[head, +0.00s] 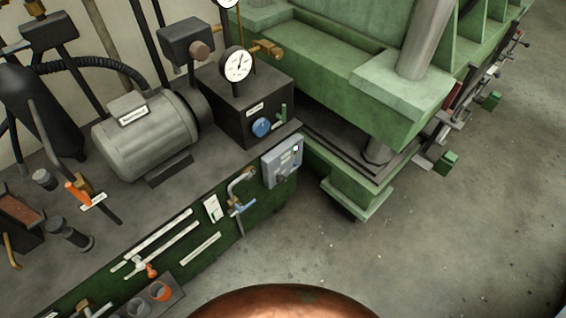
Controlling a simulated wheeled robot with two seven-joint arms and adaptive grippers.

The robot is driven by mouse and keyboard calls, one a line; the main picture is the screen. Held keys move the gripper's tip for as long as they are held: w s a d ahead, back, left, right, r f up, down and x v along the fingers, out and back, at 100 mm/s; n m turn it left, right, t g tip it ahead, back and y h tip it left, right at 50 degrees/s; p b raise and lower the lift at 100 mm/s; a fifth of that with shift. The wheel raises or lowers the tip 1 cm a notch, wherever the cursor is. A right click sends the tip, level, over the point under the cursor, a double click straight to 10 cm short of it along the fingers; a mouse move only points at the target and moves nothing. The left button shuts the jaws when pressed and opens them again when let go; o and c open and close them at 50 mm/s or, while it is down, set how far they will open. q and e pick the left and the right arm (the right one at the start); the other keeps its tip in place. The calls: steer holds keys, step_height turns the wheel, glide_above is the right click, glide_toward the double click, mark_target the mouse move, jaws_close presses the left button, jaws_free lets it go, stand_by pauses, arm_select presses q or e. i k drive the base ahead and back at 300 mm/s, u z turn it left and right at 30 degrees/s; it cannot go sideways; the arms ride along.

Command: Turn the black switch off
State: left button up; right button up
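A grey control box (273,163) is fixed at the right end of the green bench front. A small dark knob (282,179) sits low on the box; it may be the black switch, but it is too small to tell its position. A small light-coloured spot shows at the box's upper right. Neither of my grippers is in view, so nothing touches the box.
The green press (405,95) stands right of the box. A motor (145,135), a dark block with a gauge (235,64) and a blue knob (261,127) are on the bench. A rounded copper-coloured surface (285,302) fills the bottom middle. Floor (440,250) at right is clear.

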mark_target(281, 179)
steer(key=u, duration=3.05)
steer(key=k, duration=0.35)
steer(key=z, duration=1.75)
